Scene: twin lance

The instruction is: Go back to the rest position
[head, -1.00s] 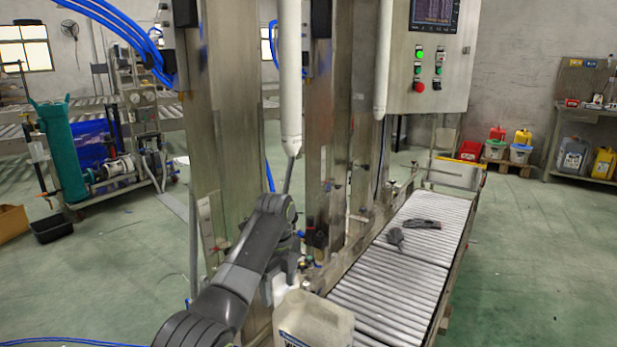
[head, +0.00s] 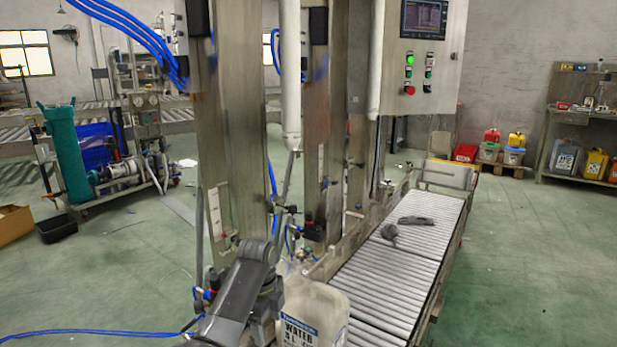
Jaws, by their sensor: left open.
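My left arm comes in from the bottom, and its dark gripper (head: 264,322) hangs low beside the left side of a jug. Its fingers are mostly hidden in the dark shapes there; it is open, and I see nothing held in it. The translucent whitish jug (head: 330,308) stands upright at the near end of the roller conveyor (head: 372,285), with a label reading "WATER 5 L". Two white lances hang above: the left lance (head: 291,85) and the right lance (head: 376,65). My right gripper is not in view.
Steel posts (head: 229,150) rise close behind my left arm. Two small dark items (head: 415,221) lie on the rollers. A control panel (head: 425,65) hangs above. Blue hoses (head: 100,334) run along the floor at left.

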